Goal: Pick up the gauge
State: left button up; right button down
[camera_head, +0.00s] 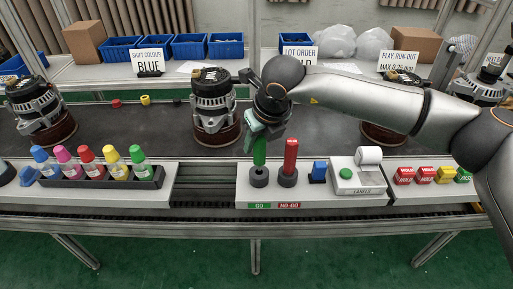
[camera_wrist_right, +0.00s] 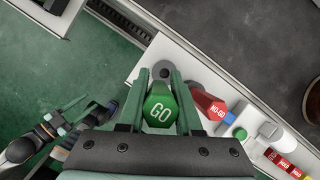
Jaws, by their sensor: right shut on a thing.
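In the right wrist view the gauge's green top, marked GO (camera_wrist_right: 160,113), sits between the two green fingers. The red NO-GO gauge (camera_head: 290,157) stands in its own holder just to the right; it also shows in the right wrist view (camera_wrist_right: 208,104). My left gripper is not in the head view.
A blue block (camera_head: 319,171) and a label printer (camera_head: 357,177) stand to the right. A tray of coloured bottles (camera_head: 100,182) is at the left. Alternators (camera_head: 215,105) stand on the dark conveyor behind the shelf, one close to my right gripper.

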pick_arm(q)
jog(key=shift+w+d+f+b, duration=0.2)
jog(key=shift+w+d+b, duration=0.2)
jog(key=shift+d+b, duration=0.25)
pick_arm(e)
jog(key=s+r, duration=0.7)
jog(key=s, duration=0.4)
jog(key=shift+s, duration=0.3)
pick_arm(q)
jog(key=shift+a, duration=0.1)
pick_arm(e)
jog(key=shift+r, duration=0.1)
jog(key=c, duration=1.1)
grip_release()
grip_shut()
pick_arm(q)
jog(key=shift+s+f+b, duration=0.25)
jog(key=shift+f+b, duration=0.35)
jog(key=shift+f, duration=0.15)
